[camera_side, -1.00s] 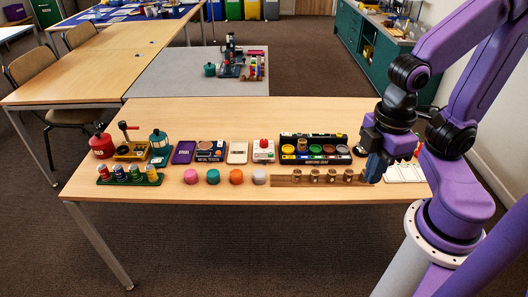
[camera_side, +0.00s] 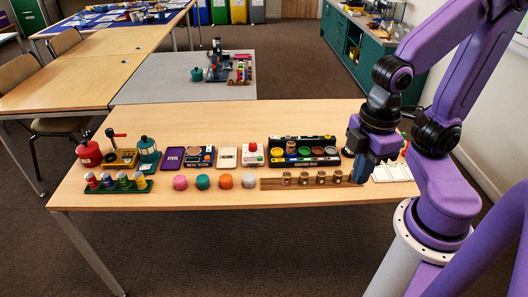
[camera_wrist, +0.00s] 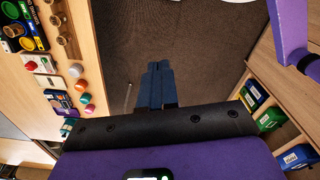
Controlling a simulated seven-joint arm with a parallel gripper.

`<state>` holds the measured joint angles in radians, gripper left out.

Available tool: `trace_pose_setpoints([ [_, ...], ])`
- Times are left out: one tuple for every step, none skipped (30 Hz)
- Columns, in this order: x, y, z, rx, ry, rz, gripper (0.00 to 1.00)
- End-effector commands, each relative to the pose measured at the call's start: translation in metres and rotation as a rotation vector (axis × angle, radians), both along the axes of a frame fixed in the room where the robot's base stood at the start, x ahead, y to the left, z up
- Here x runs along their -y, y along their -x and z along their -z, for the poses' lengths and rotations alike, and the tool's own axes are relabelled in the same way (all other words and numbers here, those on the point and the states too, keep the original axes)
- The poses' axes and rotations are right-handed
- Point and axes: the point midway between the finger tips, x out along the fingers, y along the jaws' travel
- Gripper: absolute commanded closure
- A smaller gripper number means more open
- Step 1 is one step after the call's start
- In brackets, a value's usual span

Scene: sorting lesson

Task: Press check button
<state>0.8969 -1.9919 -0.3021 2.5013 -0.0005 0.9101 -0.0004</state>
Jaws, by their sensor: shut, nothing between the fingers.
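A small white box (camera_side: 253,159) with a red button (camera_side: 253,147) on top stands in the middle of the table, left of the dark sorting tray. I cannot read a label on it. The red button also shows at the left of the wrist view (camera_wrist: 31,65). My gripper (camera_side: 359,178) is shut and empty at the right part of the table, beside the right end of the wooden strip, well right of the button. In the wrist view its closed fingers (camera_wrist: 161,80) lie over the floor, apart from the table things.
The sorting tray (camera_side: 302,160) with coloured cups and the wooden strip (camera_side: 272,184) with several small brass jars lie between button and gripper. Several coloured round blocks (camera_side: 203,182) sit in front. A white panel (camera_side: 393,173) lies right of the gripper. The table's front strip is clear.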

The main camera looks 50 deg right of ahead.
Motion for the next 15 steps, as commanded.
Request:
trace_pose_setpoints([
  [-0.001,-0.004,0.000,0.006,-0.001,0.006,1.00],
  [-0.001,-0.007,0.001,0.011,-0.002,0.011,1.00],
  [-0.002,-0.012,0.002,0.020,-0.005,0.020,1.00],
  [-0.002,-0.018,0.002,0.030,-0.008,0.028,1.00],
  [-0.003,-0.025,0.003,0.042,-0.011,0.036,1.00],
  [-0.004,-0.035,0.004,0.059,-0.015,0.051,1.00],
  [-0.004,-0.043,0.005,0.074,-0.017,0.062,1.00],
  [-0.003,-0.053,0.007,0.090,-0.020,0.074,1.00],
  [-0.003,-0.066,0.008,0.113,-0.025,0.089,1.00],
  [-0.002,-0.076,0.010,0.130,-0.028,0.100,1.00],
  [0.000,-0.086,0.011,0.147,-0.030,0.111,1.00],
  [0.002,-0.100,0.013,0.170,-0.032,0.124,1.00],
  [0.004,-0.110,0.014,0.186,-0.034,0.134,1.00],
  [0.007,-0.120,0.015,0.203,-0.036,0.142,1.00],
  [0.010,-0.133,0.017,0.225,-0.037,0.155,1.00],
])
